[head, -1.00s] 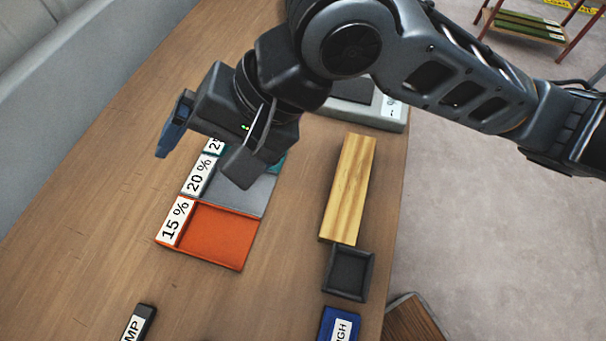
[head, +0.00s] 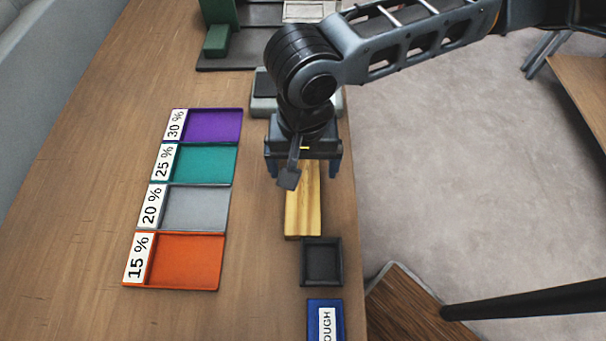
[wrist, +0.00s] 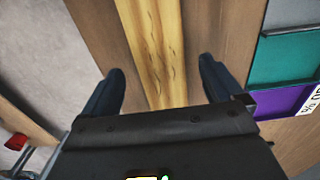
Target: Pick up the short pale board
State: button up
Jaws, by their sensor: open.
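The short pale board (head: 303,211) is a yellowish wooden piece lying lengthwise on the table, near its right edge. Its far part is hidden under my gripper in the head view. My gripper (head: 302,172) is above the far part of the board, with a finger to each side of it. In the wrist view the board (wrist: 160,50) runs between the two open fingers of my gripper (wrist: 157,85). Nothing is held. I cannot tell the exact height of the fingertips above the table.
A small black tray (head: 321,262) sits just in front of the board, with a blue labelled tray (head: 325,318) nearer. Orange (head: 188,262), grey (head: 196,208), teal (head: 208,164) and purple (head: 216,125) trays line the left. A grey device (head: 263,105) stands behind my gripper.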

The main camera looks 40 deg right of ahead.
aim_at(303, 180)
jog(key=shift+f, duration=1.25)
jog(key=shift+c, duration=0.4)
jog(key=c, duration=1.2)
